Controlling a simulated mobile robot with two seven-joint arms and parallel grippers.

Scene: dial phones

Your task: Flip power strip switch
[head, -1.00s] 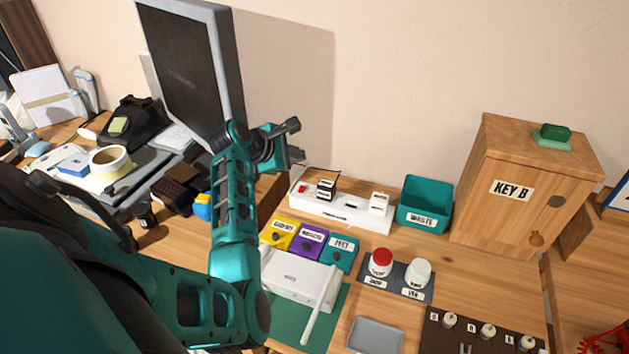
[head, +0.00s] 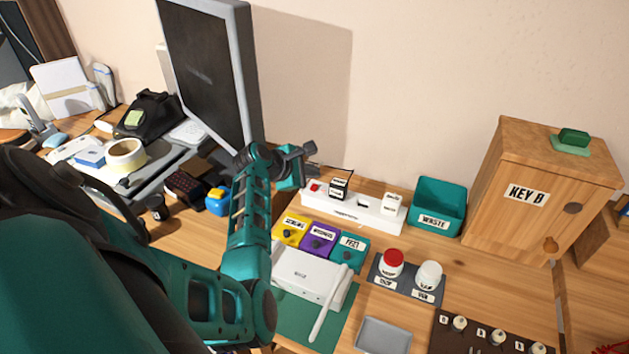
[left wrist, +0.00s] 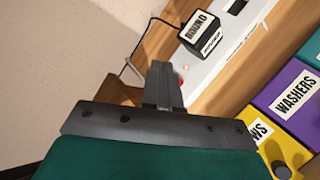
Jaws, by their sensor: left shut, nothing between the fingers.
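The white power strip (head: 353,211) lies on the desk against the wall; its left end also shows in the left wrist view (left wrist: 222,66). Its red switch (head: 315,187) is at the left end. In the left wrist view the red switch (left wrist: 182,82) shows just right of my fingertips, partly hidden, with a small red glow beside it. My left gripper (head: 309,177) is shut and empty, with its tips (left wrist: 160,68) close to the switch end. I cannot tell whether they touch it. My right gripper is not in view.
A black plug labelled ROUND (left wrist: 204,34) with a cord and a white plug (head: 392,200) sit on the strip. Yellow, purple and teal boxes (head: 318,238) stand in front. A teal waste bin (head: 437,207) is to the right; a monitor (head: 205,70) stands behind my left arm.

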